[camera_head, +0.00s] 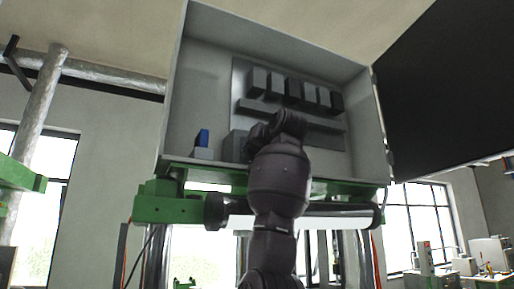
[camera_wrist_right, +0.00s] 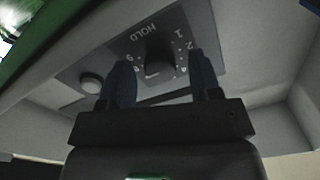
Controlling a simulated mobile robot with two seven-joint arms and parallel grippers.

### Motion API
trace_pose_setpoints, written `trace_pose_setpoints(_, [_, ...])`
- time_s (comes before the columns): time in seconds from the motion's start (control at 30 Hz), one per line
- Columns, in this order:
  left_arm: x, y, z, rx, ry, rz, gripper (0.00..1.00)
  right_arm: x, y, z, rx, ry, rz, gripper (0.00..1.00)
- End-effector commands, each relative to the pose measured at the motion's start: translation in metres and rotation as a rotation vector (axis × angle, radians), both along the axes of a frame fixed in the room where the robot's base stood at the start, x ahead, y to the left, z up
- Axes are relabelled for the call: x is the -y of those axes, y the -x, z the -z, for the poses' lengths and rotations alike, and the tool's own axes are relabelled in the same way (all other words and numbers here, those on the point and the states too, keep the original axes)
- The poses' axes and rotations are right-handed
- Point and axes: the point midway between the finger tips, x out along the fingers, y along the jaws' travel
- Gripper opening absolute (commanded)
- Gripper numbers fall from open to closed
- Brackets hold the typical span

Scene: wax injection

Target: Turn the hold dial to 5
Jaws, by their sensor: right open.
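The hold dial (camera_wrist_right: 158,60) is a dark round knob on a grey panel. The word HOLD stands upside down above it in the right wrist view, with numerals around it; 1 and 2 are legible at the upper right. A small light mark shows near the dial's lower edge; which number it points to I cannot tell. My right gripper (camera_wrist_right: 163,73) is open, with one dark finger on each side of the dial. Whether the fingers touch it I cannot tell. In the head view my right gripper (camera_head: 283,124) reaches into the cabinet and hides the dial. My left gripper is out of view.
The open grey cabinet (camera_head: 205,75) has side walls around the gripper and dark modules (camera_head: 292,90) on its back. A blue switch (camera_head: 202,138) sits at its lower left. Green beams (camera_head: 165,208) run below.

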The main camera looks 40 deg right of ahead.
Motion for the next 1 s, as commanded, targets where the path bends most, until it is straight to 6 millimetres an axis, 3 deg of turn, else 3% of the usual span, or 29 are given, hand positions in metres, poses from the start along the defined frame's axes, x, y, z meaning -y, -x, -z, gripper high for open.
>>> trace_pose_setpoints(0.13, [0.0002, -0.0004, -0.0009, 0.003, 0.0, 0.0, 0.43, -0.0001, -0.0001, 0.0004, -0.001, 0.0, 0.0, 0.58])
trace_pose_setpoints(0.47, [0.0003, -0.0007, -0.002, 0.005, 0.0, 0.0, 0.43, -0.0002, 0.0, 0.0003, -0.001, 0.0, 0.0, 0.08])
trace_pose_setpoints(0.77, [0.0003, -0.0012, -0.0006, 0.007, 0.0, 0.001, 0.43, 0.0004, 0.0004, 0.0007, -0.012, 0.037, 0.001, 0.08])
trace_pose_setpoints(1.0, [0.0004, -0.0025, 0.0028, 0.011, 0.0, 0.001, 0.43, 0.0016, 0.0008, 0.0014, -0.055, 0.169, 0.003, 0.08])
